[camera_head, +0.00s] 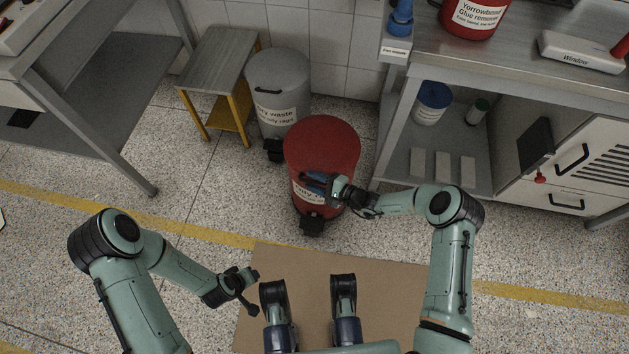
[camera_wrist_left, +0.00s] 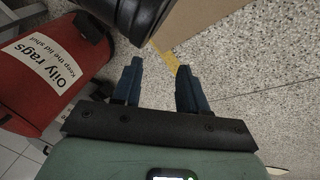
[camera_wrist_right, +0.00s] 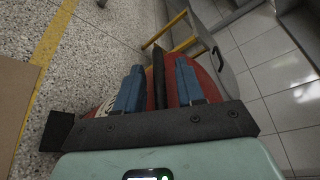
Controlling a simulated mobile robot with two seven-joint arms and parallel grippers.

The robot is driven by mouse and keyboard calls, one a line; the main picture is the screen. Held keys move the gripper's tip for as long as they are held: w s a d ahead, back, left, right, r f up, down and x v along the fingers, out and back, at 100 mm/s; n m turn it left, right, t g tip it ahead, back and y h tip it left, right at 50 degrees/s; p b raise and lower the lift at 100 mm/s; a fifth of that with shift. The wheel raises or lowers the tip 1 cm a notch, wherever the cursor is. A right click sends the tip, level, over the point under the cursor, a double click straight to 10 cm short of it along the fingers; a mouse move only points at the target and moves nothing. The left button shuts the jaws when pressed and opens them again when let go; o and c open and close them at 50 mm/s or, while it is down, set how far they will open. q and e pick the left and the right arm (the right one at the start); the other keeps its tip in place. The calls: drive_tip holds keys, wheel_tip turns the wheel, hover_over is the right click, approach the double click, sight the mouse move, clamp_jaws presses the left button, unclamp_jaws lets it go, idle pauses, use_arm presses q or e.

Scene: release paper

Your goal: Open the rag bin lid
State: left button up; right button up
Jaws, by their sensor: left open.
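The red rag bin (camera_head: 304,200) stands on the floor in the middle of the head view, with its flat red lid (camera_head: 322,143) down on top. Its white label reads "Oily rags" in the left wrist view (camera_wrist_left: 48,62). A black pedal (camera_head: 312,222) is at its foot. My right gripper (camera_head: 315,183) is at the bin's front, by the lid's near edge, and covers part of the label. My left gripper (camera_head: 252,285) is open and empty, apart from the bin.
A grey waste bin (camera_head: 280,95) stands just behind and left of the red bin. A stool with yellow legs (camera_head: 218,75) is beside it. A workbench (camera_head: 400,60) with shelf and cabinet is close on the right. Floor left of the bin is free.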

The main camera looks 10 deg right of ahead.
clamp_jaws()
use_arm(q)
drive_tip(key=shift+r, duration=0.1)
use_arm(e)
drive_tip(key=shift+r, duration=0.1)
drive_tip(key=shift+r, duration=0.25)
use_arm(q)
drive_tip(key=shift+s+d+r+h+p, duration=0.15)
drive_tip(key=shift+s+d+r+p, duration=0.25)
drive_tip(key=shift+s+r+p, duration=0.2)
drive_tip(key=shift+s+d+r+h+p, duration=0.15)
drive_tip(key=shift+s+d+r+p, duration=0.3)
drive_tip(key=shift+r, duration=0.25)
use_arm(e)
drive_tip(key=w+d+r+m, duration=0.1)
drive_tip(key=w+r, duration=0.2)
drive_tip(key=r, duration=0.5)
drive_tip(key=w+d+r+m+g, duration=0.1)
drive_tip(key=w+r, duration=0.3)
drive_tip(key=r, duration=0.3)
drive_tip(key=shift+d+r, duration=0.25)
drive_tip(key=shift+r, duration=0.1)
drive_tip(key=shift+w, duration=0.1)
